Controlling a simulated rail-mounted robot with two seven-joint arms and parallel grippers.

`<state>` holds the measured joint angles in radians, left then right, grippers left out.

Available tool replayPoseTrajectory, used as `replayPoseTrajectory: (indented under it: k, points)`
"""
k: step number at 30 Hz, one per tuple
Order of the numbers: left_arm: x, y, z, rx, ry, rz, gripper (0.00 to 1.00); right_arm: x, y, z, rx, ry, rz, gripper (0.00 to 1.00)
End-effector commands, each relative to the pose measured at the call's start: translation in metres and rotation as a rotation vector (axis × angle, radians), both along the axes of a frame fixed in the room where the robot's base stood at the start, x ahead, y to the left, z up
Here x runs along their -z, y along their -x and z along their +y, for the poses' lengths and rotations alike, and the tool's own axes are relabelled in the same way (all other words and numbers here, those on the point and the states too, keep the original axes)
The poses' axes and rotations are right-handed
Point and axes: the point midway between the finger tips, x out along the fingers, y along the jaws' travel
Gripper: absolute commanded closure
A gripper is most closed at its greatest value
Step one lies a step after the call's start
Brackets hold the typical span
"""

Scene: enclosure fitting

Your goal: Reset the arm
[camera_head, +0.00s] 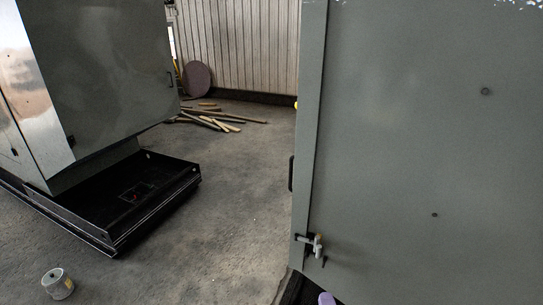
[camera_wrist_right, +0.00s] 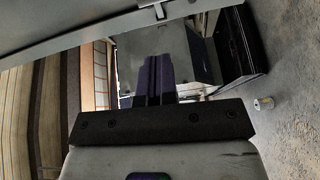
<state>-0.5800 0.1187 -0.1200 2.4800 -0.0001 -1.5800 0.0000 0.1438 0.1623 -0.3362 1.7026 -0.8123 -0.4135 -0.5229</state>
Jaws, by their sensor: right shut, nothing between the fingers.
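My right gripper (camera_wrist_right: 157,62) shows in the right wrist view. Its two dark fingers lie together with nothing between them. They point away from the camera, in front of a grey cabinet. A large grey panel (camera_head: 410,130) fills the right of the head view. A small metal latch (camera_head: 315,243) is at its lower left edge. In the right wrist view a grey panel edge (camera_wrist_right: 90,36) crosses the top, above the fingers. In the head view only a small pale purple piece shows at the bottom edge; I cannot tell what it is. My left gripper is not in view.
A grey cabinet (camera_head: 95,70) stands at the left on a black base frame (camera_head: 160,205). A small can (camera_head: 58,284) is on the floor. Several wooden pieces (camera_head: 215,118) and a round disc (camera_head: 197,79) are at the back. The concrete floor (camera_head: 225,210) between is clear.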

Motion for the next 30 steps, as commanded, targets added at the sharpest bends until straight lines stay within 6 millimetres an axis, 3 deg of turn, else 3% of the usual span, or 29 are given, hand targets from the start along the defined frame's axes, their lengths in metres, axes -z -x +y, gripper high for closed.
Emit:
replayPoseTrajectory:
  k: [4, 6, 14, 17, 21, 26, 30]
  points:
    - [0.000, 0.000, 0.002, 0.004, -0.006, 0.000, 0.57, 0.021, 0.004, -0.025, 0.173, -0.197, 0.131, 1.00]
    - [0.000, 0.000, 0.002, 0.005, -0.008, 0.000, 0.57, 0.023, 0.012, -0.034, 0.270, -0.347, 0.197, 1.00]
    - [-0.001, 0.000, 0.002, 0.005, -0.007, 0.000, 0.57, -0.009, 0.060, -0.045, 0.513, -0.873, 0.411, 1.00]
    - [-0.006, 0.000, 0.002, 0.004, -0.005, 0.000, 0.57, -0.015, 0.100, -0.041, 0.569, -1.024, 0.535, 1.00]
    - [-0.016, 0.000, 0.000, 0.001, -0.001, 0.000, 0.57, -0.017, 0.172, -0.034, 0.607, -1.147, 0.724, 1.00]
    - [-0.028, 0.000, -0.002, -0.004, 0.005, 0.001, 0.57, -0.015, 0.240, -0.034, 0.619, -1.203, 0.833, 1.00]
    - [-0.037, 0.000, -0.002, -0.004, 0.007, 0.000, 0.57, 0.002, 0.290, -0.041, 0.703, -1.195, 0.909, 1.00]
